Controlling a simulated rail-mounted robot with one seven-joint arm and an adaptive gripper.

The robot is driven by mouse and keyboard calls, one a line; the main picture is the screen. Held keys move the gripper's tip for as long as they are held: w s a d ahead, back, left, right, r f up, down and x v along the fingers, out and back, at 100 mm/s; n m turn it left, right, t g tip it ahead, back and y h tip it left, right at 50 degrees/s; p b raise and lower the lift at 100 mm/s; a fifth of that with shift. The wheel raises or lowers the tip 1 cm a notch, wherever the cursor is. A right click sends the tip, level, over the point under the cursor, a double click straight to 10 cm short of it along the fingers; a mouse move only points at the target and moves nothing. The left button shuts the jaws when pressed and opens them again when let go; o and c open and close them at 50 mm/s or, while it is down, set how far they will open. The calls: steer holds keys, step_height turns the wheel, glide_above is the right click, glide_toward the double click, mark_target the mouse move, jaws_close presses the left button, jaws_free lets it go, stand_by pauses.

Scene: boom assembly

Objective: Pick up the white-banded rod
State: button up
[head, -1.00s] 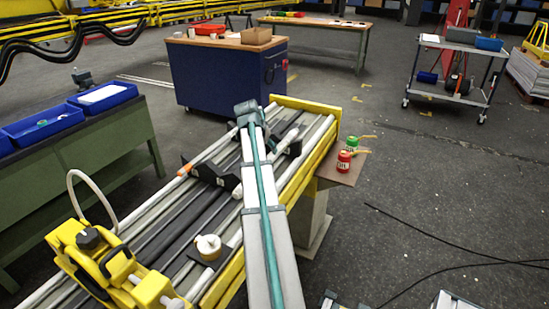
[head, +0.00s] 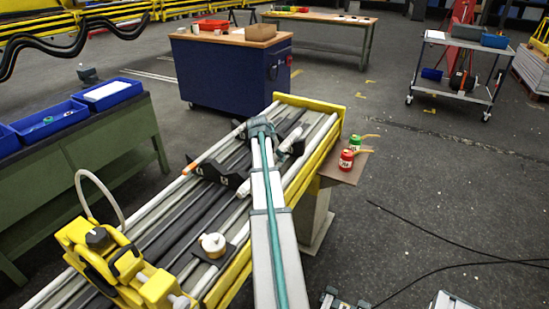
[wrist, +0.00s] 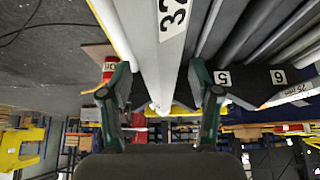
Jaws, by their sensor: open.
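Several grey, white and dark rods lie side by side on a yellow-ended rack (head: 312,102). I cannot tell for certain which one is the white-banded rod. My gripper (head: 258,130) is over the far part of the rack. In the wrist view its two fingers (wrist: 160,78) are spread apart, with a pale grey rod (wrist: 150,45) showing between them. This rod bears a white patch marked 32 (wrist: 173,18). I see no grip on it, and contact cannot be told. Black cradles marked 5 and 6 (wrist: 245,80) are to the right.
A yellow clamp device (head: 100,255) and a white round part (head: 213,244) are at the near left. Blue bins (head: 105,93) sit on a green bench.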

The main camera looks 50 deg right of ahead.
jaws_close()
steer(key=shift+r, duration=0.1)
stand_by(0.4)
